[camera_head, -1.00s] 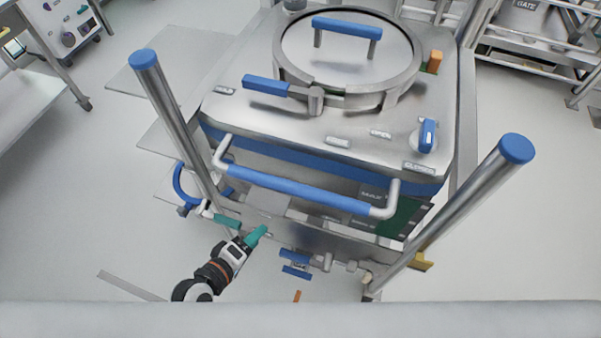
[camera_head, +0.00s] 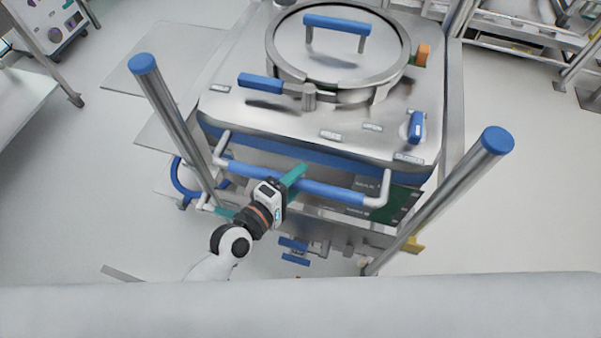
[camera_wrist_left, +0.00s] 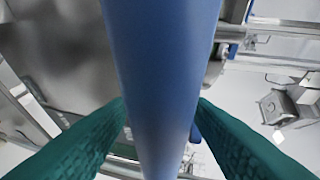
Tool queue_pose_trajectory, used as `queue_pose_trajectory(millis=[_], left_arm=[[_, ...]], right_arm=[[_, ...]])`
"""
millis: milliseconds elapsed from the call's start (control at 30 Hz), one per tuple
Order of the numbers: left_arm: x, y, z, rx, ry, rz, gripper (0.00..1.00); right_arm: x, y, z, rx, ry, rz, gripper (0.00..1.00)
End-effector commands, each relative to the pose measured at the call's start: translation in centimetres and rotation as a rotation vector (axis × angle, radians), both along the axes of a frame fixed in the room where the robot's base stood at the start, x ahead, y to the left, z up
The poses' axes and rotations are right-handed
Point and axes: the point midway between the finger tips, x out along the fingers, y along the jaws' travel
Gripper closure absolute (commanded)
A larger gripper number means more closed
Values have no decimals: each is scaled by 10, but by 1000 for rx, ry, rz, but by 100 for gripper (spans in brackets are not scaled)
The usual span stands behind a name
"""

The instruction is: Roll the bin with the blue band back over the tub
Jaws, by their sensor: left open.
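The steel bin (camera_head: 240,113) with the blue band (camera_head: 300,148) stands in the middle of the head view, with a round lid on top. A blue push bar (camera_head: 335,192) on white-grey brackets runs across its near side. My left gripper (camera_head: 297,178) is at the middle of this bar. In the left wrist view, the blue bar (camera_wrist_left: 163,75) passes between the two green fingers (camera_wrist_left: 163,125), which are open on either side of it; whether a finger touches it I cannot tell. My right gripper is in neither view. I cannot make out a tub.
Two upright steel posts with blue caps flank the bar, one on the left (camera_head: 175,115) and one on the right (camera_head: 450,195). A blue valve handle (camera_head: 294,250) sits low below the bar. A railing (camera_head: 515,45) stands at the back right. Floor is clear on the right.

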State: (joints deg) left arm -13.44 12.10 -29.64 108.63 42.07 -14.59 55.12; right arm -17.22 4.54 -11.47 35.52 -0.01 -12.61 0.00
Motion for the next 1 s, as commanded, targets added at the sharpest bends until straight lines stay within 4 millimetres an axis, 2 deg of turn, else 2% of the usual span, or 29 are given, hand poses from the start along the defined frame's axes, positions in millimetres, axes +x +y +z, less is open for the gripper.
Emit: queue_pose_trajectory(millis=[133, 467, 767, 1000], left_arm=[[10, -8, -2, 1, -1, 0, 52], [12, -11, -3, 1, -1, 0, 52], [12, -10, -3, 1, -1, 0, 100], [13, -11, -3, 1, -1, 0, 100]], right_arm=[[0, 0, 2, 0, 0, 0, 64], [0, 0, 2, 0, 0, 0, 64], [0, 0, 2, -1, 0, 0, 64], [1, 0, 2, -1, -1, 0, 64]])
